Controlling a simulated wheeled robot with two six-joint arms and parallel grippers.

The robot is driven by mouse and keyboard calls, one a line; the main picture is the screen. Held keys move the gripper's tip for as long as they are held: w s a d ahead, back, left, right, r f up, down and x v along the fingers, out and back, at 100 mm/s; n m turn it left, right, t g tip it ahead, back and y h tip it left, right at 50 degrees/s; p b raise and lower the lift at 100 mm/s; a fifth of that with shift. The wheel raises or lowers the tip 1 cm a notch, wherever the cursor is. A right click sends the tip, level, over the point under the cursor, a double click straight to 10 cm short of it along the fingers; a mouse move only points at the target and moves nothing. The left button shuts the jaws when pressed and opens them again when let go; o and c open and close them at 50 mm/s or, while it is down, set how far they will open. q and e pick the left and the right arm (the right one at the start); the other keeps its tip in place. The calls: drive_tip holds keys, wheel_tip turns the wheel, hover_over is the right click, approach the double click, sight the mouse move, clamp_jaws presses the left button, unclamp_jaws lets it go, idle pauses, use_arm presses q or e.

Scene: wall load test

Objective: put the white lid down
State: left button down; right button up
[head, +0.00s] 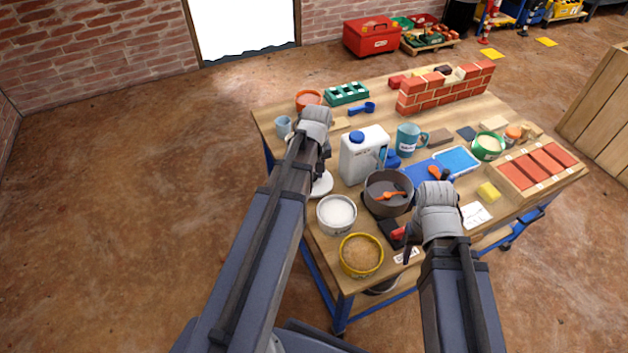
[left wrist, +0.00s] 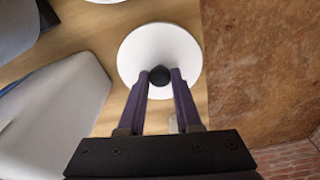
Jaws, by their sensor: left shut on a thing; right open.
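The white lid (head: 322,184) is at the left side of the workbench, partly hidden by my left arm. In the left wrist view the round lid (left wrist: 150,45) has a dark knob (left wrist: 160,75) at its middle. My left gripper (left wrist: 161,82) is shut on that knob, one finger on each side. My left gripper also shows in the head view (head: 322,160). I cannot tell whether the lid touches the bench. My right gripper (head: 412,245) is over the front of the bench, open, its fingertips mostly hidden.
A white jug (head: 358,160) stands right of the lid. An open white tub (head: 337,214), a yellow-rimmed tub (head: 361,256) and a grey bucket (head: 378,203) stand toward the front. A blue cup (head: 283,126) is behind. The bench edge is close to the lid's left.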

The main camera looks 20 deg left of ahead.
use_arm(q)
drive_tip(key=shift+f+b, duration=0.4)
drive_tip(key=shift+f, duration=0.45)
use_arm(e)
drive_tip(key=shift+f, duration=0.9)
use_arm(q)
drive_tip(key=shift+f, duration=0.2)
use_arm(e)
drive_tip(key=shift+f, duration=0.15)
use_arm(q)
drive_tip(key=c, duration=0.6)
unclamp_jaws()
drive_tip(key=shift+r, duration=0.15)
